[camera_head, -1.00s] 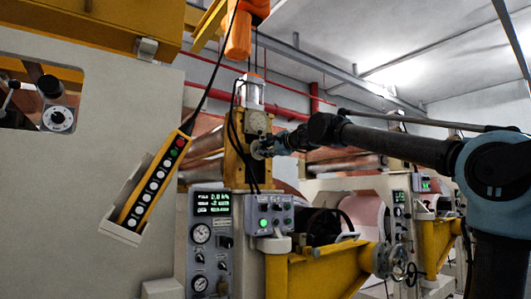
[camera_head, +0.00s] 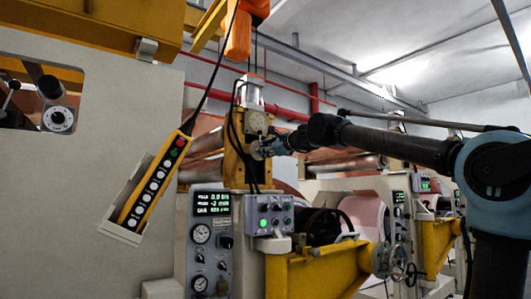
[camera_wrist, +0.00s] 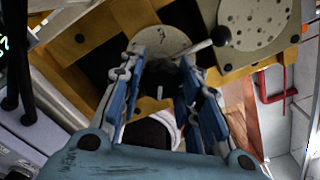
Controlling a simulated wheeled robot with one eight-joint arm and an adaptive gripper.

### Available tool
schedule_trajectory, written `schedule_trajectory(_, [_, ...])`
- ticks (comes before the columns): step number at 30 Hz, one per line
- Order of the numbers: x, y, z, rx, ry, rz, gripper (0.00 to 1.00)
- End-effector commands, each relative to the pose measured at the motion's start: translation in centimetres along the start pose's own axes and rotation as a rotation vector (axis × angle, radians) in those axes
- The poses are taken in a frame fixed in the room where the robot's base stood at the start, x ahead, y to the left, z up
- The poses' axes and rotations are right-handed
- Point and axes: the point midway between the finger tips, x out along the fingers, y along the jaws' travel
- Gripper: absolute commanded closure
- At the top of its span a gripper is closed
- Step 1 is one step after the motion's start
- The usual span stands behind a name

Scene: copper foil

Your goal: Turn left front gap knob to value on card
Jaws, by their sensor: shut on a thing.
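The gap knob (camera_wrist: 163,38) is a pale round disc with a crank arm and dark ball end, on a yellow block in the wrist view. My gripper (camera_wrist: 162,62) has its two blue fingers on either side of the knob's lower part, shut on it. In the head view my gripper (camera_head: 266,150) reaches in from the right to the yellow housing (camera_head: 234,168). There it hides most of the knob. A round pale dial (camera_head: 257,123) sits just above it. I cannot make out a value card.
A lit display panel (camera_head: 210,204) with gauges stands below left, and a grey button box (camera_head: 270,214) is below. Black cables (camera_head: 233,135) hang beside the housing. A yellow pendant (camera_head: 153,180) hangs at left. A yellow bracket (camera_head: 315,272) juts out below.

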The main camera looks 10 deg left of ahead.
Motion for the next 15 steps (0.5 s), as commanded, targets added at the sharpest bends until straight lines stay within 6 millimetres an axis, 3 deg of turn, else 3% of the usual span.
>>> schedule_trajectory(4, [-0.12, 0.01, -0.54, -0.003, 0.008, -0.006, 0.93])
schedule_trajectory(5, [-0.11, 0.01, -0.54, -0.003, 0.008, -0.006, 0.62])
schedule_trajectory(7, [-0.11, -0.01, -0.54, -0.003, 0.008, -0.006, 0.47])
schedule_trajectory(15, [-0.15, 0.14, 0.07, -0.003, 0.002, -0.002, 0.47])
